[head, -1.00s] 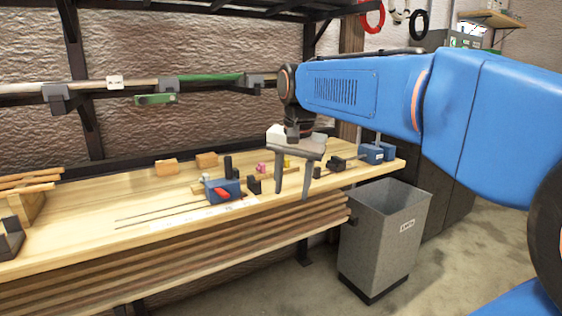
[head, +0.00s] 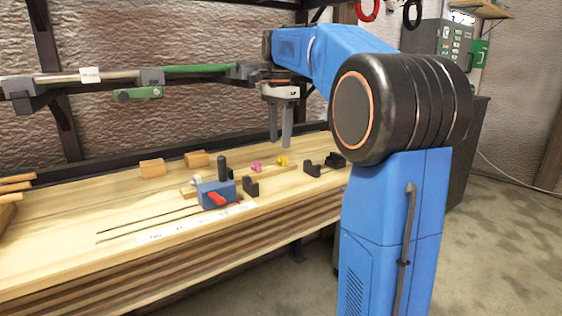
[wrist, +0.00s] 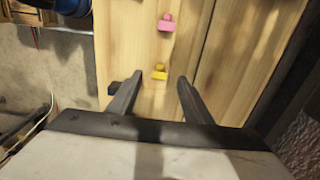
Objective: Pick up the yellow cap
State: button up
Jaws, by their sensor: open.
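The yellow cap (head: 282,160) sits on a wooden strip on the workbench in the head view. It also shows in the wrist view (wrist: 159,72), beyond and between my two fingertips. A pink cap (head: 256,167) sits to its left on the same strip, and farther off in the wrist view (wrist: 166,22). My gripper (head: 280,146) points down over the bench close to the yellow cap in the picture. The exact height above the cap is hard to tell.
A blue clamp block with a red lever (head: 216,194) and black blocks (head: 250,186) stand near the bench's front. Wooden blocks (head: 197,159) stand at the back. A rail with a green rod (head: 190,69) runs along the wall. The bench (head: 60,240) is bare at front left.

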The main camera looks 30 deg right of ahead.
aim_at(281, 156)
jog(key=shift+d+f, duration=0.15)
jog(key=shift+f, duration=1.25)
jog(key=shift+d+f, duration=0.1)
jog(key=shift+f, duration=1.25)
jog(key=shift+c, duration=0.3)
jog(key=c, duration=1)
jog(key=shift+c, duration=0.2)
